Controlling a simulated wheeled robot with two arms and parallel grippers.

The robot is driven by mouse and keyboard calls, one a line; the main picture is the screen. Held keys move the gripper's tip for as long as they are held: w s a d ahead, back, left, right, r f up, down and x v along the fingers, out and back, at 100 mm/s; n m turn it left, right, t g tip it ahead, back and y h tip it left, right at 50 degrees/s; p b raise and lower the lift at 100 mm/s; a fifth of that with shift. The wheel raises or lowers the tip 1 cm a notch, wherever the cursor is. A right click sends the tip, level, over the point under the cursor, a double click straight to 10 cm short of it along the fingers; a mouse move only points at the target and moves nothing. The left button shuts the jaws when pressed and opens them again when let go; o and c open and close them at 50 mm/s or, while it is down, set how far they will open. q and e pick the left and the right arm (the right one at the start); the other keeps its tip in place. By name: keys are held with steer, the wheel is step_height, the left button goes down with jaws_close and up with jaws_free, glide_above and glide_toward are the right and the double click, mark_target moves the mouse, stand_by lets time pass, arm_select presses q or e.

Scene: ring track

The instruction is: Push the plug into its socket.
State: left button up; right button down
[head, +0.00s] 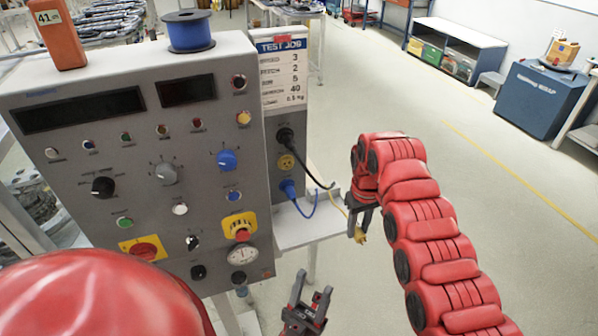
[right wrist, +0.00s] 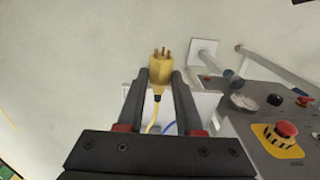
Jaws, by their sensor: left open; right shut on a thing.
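The yellow plug (right wrist: 159,76) is between the fingertips of my right gripper (right wrist: 161,84), its prongs pointing away from the gripper and clear of everything. In the head view the plug (head: 360,236) shows only in part below my right gripper (head: 358,218), to the right of the panel's side. The yellow socket (head: 286,162) is on the grey side face, between a black plug (head: 284,136) and a blue plug (head: 288,188) that both sit in sockets. The yellow socket looks empty. My left gripper (head: 307,308) is open and empty, low in front of the panel.
The control panel (head: 60,190) with knobs and buttons fills the left. A pale shelf (head: 300,228) juts out below the sockets. Black and blue cords hang in front of the side face. Open floor (head: 450,100) lies to the right.

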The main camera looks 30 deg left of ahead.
steer(key=w+d+f+m, duration=0.2)
steer(key=d+f+m, duration=0.2)
steer(key=d+f, duration=1.1)
steer(key=s+d+f+m, duration=0.3)
steer(key=s+d+f, duration=0.2)
steer(key=s+d, duration=0.2)
steer(key=s+d+f+m, duration=0.3)
steer(key=s+d+f, duration=0.2)
steer(key=d, duration=0.7)
steer(key=shift+s+m+b, duration=0.3)
steer(key=shift+s+b, duration=0.05)
steer(key=shift+s, duration=0.8)
